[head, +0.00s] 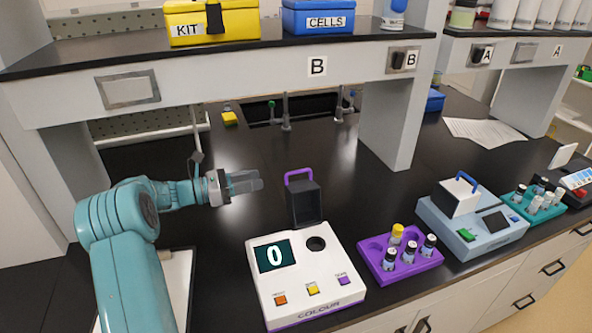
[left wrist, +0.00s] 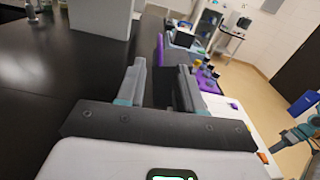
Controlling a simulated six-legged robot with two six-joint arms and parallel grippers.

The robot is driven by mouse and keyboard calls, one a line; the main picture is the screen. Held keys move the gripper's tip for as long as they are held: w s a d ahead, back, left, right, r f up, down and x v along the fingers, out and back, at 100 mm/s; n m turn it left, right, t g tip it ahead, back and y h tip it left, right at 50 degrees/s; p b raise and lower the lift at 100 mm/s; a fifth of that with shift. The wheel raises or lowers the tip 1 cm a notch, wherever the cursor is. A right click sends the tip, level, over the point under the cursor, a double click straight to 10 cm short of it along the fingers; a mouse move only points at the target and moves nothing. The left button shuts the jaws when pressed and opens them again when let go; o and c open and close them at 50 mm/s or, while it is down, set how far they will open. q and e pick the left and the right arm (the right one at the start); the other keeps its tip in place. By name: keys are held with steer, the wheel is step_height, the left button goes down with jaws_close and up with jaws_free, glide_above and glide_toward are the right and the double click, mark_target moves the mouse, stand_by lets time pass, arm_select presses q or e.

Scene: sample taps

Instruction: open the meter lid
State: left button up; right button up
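The white meter (head: 306,278) with purple trim stands on the bench, its screen reading 0. Its dark lid (head: 305,205) with a purple handle (head: 299,175) stands raised at the back, and the round well (head: 316,244) is uncovered. My left gripper (head: 252,182) is left of the lid, fingers pointing toward it, with a visible gap to it. In the left wrist view the fingers (left wrist: 161,68) are apart with nothing held; the purple handle (left wrist: 160,48) shows beyond them.
A purple rack (head: 374,266) with several vials stands right of the meter. Further right are a blue-grey device (head: 472,227) and a teal rack (head: 535,207). A shelf (head: 250,72) and its post (head: 390,125) stand behind.

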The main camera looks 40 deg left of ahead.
mark_target(296, 172)
arm_select(q)
steer(key=p+x, duration=0.2)
steer(key=x, duration=0.9)
steer(key=shift+d+r+p, duration=0.1)
steer(key=shift+r+p, duration=0.05)
steer(key=shift+p, duration=0.25)
steer(key=shift+w+d, duration=0.15)
steer(key=shift+w, duration=0.4)
jaws_close()
